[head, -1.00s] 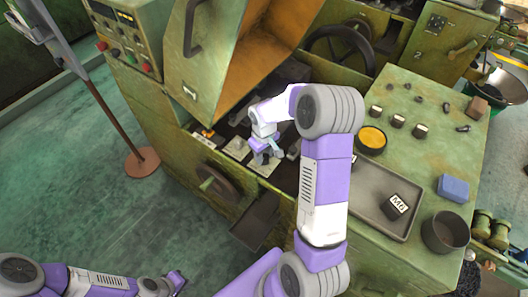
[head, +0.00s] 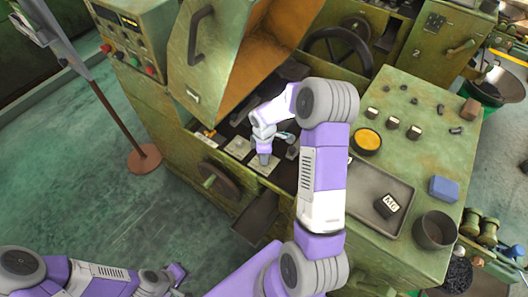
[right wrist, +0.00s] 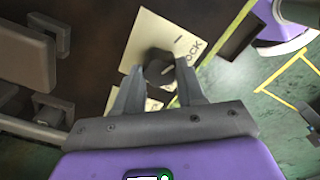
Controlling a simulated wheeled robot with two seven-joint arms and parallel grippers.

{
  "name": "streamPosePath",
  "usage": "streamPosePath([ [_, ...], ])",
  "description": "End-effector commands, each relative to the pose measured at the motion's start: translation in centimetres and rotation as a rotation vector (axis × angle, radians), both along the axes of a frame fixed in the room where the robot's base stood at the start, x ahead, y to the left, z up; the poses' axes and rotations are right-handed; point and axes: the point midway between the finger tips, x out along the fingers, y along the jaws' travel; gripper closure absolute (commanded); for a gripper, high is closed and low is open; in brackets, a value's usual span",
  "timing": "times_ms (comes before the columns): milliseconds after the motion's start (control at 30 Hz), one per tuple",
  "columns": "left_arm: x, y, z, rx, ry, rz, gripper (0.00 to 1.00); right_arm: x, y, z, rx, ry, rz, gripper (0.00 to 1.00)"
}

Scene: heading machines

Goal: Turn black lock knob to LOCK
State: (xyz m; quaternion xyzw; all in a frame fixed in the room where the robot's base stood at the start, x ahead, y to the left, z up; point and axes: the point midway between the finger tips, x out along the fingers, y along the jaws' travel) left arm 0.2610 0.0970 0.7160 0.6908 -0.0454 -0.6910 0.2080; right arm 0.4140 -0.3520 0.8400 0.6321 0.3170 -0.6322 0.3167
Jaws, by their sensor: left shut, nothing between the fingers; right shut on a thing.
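The black lock knob (right wrist: 159,70) sits on a pale plate (right wrist: 150,32) in the right wrist view. The word LOCK is printed on the plate to the right of the knob, and a short dark line is above it. A small light mark shows on the knob's right side. My right gripper (right wrist: 157,75) is shut on the knob, one finger on each side. In the head view my right gripper (head: 263,160) is over the pale plates inside the machine opening and hides the knob. My left gripper (head: 180,280) is shut and empty at the lower left, away from the machine.
The raised hood (head: 215,75) stands behind my right gripper. A handwheel (head: 215,180) is on the machine's front. On the right bench are a grey tray (head: 365,205) with a black block, a yellow-topped round tin (head: 368,140), a blue block (head: 444,188) and a dark cup (head: 435,230).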

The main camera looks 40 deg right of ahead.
Motion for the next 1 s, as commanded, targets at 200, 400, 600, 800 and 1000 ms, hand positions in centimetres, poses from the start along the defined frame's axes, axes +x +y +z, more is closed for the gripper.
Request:
streamPosePath([
  [200,0.00,0.00,0.64,0.000,0.000,0.000,1.00,0.05,0.00,0.10,0.000,-0.001,0.100,0.91],
  [400,-0.01,0.00,0.81,0.000,0.000,0.000,1.00,0.07,0.00,0.06,0.000,-0.002,0.143,0.91],
  [600,0.00,0.01,0.84,0.000,0.000,0.000,1.00,0.07,0.00,0.04,0.000,-0.002,0.156,0.91],
  [800,0.00,0.00,0.83,0.000,0.000,0.000,1.00,0.07,0.00,0.03,-0.001,-0.002,0.157,0.91],
  [1000,-0.01,0.00,0.83,0.000,0.000,0.000,1.00,0.06,-0.01,0.03,-0.001,-0.002,0.156,0.41],
])
